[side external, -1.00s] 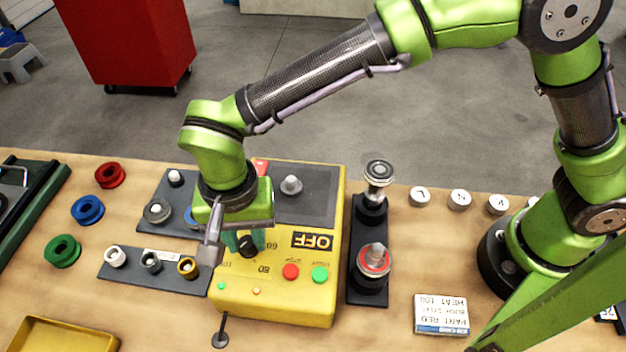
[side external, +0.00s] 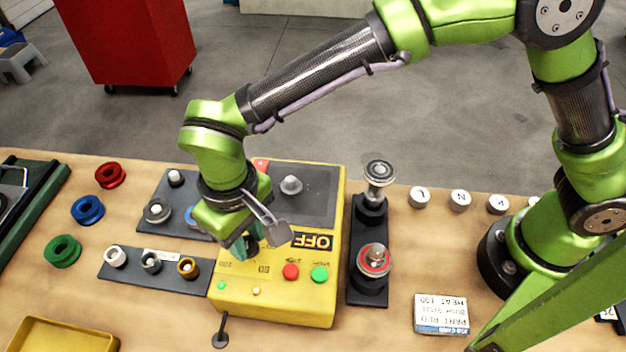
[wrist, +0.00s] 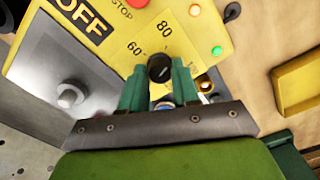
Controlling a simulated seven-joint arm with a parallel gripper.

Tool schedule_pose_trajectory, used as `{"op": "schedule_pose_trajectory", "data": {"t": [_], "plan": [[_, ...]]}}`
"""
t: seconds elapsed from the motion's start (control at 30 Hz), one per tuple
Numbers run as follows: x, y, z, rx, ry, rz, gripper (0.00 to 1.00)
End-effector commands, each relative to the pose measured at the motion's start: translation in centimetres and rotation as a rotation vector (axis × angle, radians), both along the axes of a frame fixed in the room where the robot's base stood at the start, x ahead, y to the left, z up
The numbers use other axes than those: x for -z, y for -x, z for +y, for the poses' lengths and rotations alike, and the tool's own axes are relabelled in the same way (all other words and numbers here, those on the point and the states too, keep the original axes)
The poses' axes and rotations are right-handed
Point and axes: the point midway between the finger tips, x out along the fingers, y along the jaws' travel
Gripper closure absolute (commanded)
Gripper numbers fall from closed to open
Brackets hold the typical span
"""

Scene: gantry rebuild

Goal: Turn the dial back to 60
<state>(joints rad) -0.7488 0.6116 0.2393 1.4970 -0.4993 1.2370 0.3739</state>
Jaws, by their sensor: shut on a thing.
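The dial, a black round knob (wrist: 159,68), sits on the yellow control box (side external: 275,309). In the wrist view it stands between the two green fingers of my gripper (wrist: 159,80), which are shut on its sides. The printed 60 (wrist: 135,46) and 80 (wrist: 164,27) show beyond the knob; a small pale mark is on the knob, but I cannot tell which number it points to. In the side view my gripper (side external: 247,246) reaches down to the box's front left and hides most of the knob. The sign (side external: 312,241) reads OFF.
Red (side external: 290,271) and green (side external: 320,274) buttons lie right of the dial. A grey knob (side external: 291,184) stands on the box's dark panel. A dark rack with several small fittings (side external: 150,263) is close on the left, and a black stand (side external: 367,291) is on the right.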

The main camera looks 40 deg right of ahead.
Motion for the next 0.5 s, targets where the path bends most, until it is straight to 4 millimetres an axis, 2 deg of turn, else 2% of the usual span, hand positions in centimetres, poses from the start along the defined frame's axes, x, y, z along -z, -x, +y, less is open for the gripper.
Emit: {"op": "schedule_pose_trajectory", "data": {"t": [0.5], "plan": [[-0.10, -0.02, -0.03, -0.488, 0.000, 0.000, 1.00]]}}
